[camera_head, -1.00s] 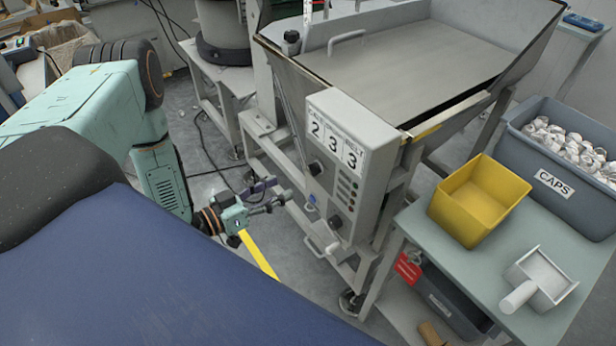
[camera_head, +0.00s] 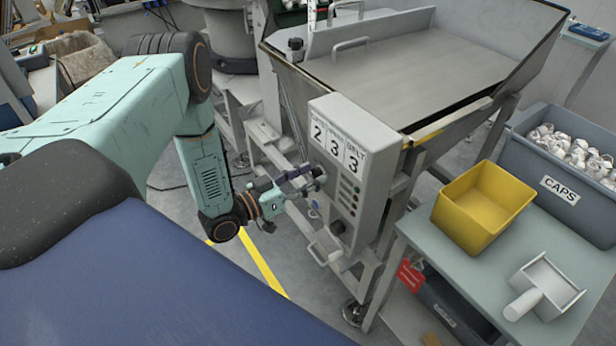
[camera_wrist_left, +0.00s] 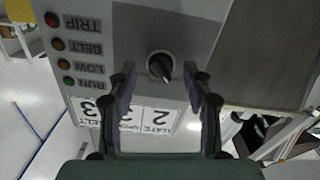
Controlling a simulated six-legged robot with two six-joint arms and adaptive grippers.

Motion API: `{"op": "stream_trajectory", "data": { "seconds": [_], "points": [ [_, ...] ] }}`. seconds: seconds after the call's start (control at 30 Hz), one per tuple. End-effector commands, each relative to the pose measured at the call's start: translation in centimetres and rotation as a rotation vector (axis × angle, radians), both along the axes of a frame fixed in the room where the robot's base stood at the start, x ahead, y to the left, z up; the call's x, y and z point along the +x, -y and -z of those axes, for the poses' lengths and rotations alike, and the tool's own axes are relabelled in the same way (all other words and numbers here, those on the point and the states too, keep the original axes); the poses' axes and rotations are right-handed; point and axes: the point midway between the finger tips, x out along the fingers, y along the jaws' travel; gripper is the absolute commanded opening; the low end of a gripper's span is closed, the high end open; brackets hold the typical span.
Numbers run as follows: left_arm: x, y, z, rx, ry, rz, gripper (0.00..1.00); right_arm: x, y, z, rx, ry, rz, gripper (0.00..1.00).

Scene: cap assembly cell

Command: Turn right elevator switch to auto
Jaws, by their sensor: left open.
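A grey control panel (camera_head: 365,135) with number cards 2, 3, 3 stands at the front of the steel hopper. A black rotary knob (camera_wrist_left: 160,67) on it shows in the left wrist view, where the panel appears upside down. In the head view a dark knob (camera_head: 337,227) sits lower on the panel. My left gripper (camera_head: 312,180) is at the panel's left side by the upper knob. Its jaws are open, one finger on each side of the knob in the wrist view; I cannot tell whether they touch it. The knob's position marking is unreadable. My right gripper is not in view.
Indicator lights (camera_wrist_left: 68,62) labelled TRIP, BELT, LOW and RUN line the panel beside the knob. A side table at right bears a yellow bin (camera_head: 480,210) and a scoop (camera_head: 545,285). A grey CAPS bin (camera_head: 560,190) is behind. The hopper frame is close below the gripper.

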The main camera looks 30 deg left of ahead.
Motion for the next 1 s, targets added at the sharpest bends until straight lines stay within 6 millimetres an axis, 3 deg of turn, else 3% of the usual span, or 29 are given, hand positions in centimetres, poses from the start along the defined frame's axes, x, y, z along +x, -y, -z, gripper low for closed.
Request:
{"op": "stream_trajectory", "data": {
  "seconds": [0.1, 0.67, 1.0],
  "points": [
    [-0.08, 0.07, 0.01, 0.0, 0.0, 0.0, 0.49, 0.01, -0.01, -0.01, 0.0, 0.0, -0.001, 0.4],
    [-0.13, 0.09, 0.05, -0.001, -0.001, 0.0, 0.01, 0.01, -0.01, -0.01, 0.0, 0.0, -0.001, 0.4],
    [-0.19, 0.12, 0.09, 0.036, 0.011, 0.002, 0.0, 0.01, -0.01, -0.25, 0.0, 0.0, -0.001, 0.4]
  ]
}}
